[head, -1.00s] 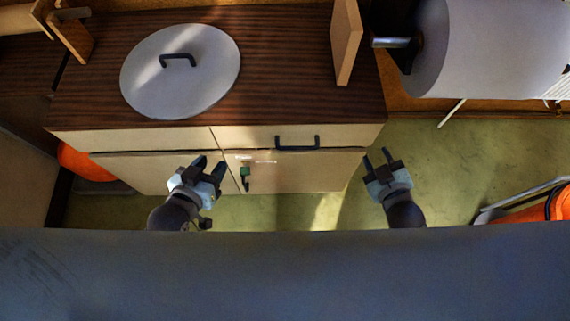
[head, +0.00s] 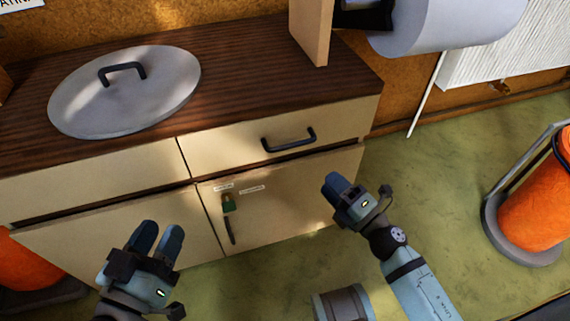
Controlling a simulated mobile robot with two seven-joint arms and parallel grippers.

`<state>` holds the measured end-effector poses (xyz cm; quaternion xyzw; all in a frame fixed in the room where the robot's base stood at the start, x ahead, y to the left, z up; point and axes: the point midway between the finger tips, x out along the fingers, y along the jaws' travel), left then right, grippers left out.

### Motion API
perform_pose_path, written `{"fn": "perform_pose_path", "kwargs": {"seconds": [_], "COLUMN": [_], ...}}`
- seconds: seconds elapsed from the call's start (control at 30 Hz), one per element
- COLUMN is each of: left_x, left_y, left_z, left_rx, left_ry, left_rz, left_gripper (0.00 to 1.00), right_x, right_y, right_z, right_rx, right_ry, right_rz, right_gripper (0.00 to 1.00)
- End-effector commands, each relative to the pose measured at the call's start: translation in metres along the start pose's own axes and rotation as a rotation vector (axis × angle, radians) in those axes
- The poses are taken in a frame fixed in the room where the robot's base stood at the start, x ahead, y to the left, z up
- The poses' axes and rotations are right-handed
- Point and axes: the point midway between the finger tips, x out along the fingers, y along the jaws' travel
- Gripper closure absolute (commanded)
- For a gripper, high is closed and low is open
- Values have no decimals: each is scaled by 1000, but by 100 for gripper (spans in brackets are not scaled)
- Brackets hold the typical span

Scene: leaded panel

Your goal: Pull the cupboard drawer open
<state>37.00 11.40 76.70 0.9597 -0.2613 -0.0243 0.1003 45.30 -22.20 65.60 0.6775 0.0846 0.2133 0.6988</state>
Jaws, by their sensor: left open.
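The cupboard (head: 290,205) has a cream front and a dark wood top. Its right drawer (head: 230,142) has a black bar handle (head: 289,141), and its front looks flush with the cupboard. My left gripper (head: 160,236) is open and empty, in front of the left door and well below and left of the handle. My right gripper (head: 337,187) is in front of the right door's right side, below and right of the handle and apart from it. Its fingers overlap in this view, so their gap is hidden.
A round grey lid (head: 125,95) with a black handle lies on the cupboard top. An orange cylinder (head: 540,205) stands at the right.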

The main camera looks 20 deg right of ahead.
Motion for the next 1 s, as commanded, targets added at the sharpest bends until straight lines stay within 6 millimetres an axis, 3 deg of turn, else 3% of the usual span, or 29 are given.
{"fn": "perform_pose_path", "kwargs": {"seconds": [0.17, 0.5, 0.7, 1.0], "left_x": [0, 0, 0, 0], "left_y": [0, 1, 2, 2], "left_z": [-2, -8, -12, -15], "left_rx": [-1, 0, 0, 0], "left_ry": [2, 19, 37, 45], "left_rz": [1, -2, -3, -3], "left_gripper": [57, 57, 57, 57], "right_x": [18, 89, 121, 138], "right_y": [2, 3, 2, 1], "right_z": [0, 0, 0, 0], "right_rx": [-6, -6, -3, -1], "right_ry": [3, 3, 1, 0], "right_rz": [3, 4, 2, 0], "right_gripper": [61, 61, 61, 61]}}
